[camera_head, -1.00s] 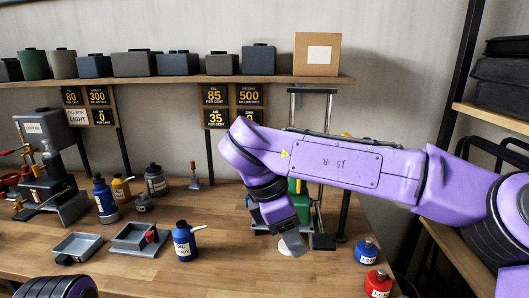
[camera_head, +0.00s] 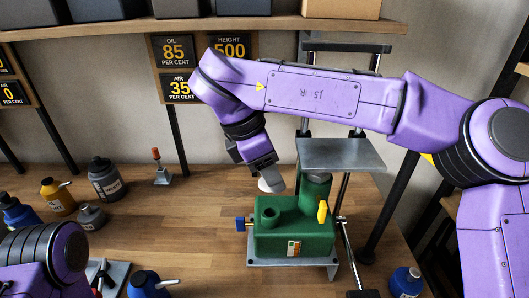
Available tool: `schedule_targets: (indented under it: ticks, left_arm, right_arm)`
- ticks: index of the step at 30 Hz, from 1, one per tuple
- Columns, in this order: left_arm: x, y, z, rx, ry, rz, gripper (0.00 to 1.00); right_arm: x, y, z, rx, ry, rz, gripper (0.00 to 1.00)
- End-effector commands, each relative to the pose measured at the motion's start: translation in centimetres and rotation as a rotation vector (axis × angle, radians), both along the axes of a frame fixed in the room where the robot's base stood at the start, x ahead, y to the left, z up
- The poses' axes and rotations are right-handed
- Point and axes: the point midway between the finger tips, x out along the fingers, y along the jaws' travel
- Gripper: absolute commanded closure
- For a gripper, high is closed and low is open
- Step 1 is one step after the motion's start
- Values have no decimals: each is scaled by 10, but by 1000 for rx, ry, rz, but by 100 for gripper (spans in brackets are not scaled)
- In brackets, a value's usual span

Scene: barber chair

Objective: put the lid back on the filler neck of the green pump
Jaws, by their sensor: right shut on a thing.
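The green pump (camera_head: 318,232) stands on a grey base plate on the workbench, right of the middle. Its short round filler neck (camera_head: 268,212) is uncovered at the top left of the body. My right gripper (camera_head: 264,167) points down above and behind the neck. It is shut on a pale grey round lid (camera_head: 271,185), held tilted and apart from the neck. A taller green cylinder (camera_head: 317,186) rises at the back of the pump, and a yellow lever (camera_head: 322,211) stands on its right. My left gripper is out of view; only part of my left arm shows at lower left.
A grey plate on a metal stand (camera_head: 340,155) sits close behind and right of the lid. A blue knob (camera_head: 240,224) sticks out at the pump's left. Several bottles stand at left; a blue bottle (camera_head: 406,282) is front right. Bare bench (camera_head: 190,220) lies left of the pump.

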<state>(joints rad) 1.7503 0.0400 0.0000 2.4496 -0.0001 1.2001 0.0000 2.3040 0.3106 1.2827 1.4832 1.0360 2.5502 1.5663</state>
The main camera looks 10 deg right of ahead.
Motion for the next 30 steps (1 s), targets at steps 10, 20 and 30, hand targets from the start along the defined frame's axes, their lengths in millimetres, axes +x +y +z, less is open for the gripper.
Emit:
schedule_targets:
  ticks: [10, 20, 30]
  left_arm:
    - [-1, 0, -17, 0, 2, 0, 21]
    - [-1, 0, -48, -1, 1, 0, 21]
    - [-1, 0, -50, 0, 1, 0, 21]
  right_arm:
    - [5, 0, -27, 0, 6, 1, 86]
    - [5, -1, -65, 0, 6, -1, 86]
    - [5, -1, -67, 0, 6, -2, 86]
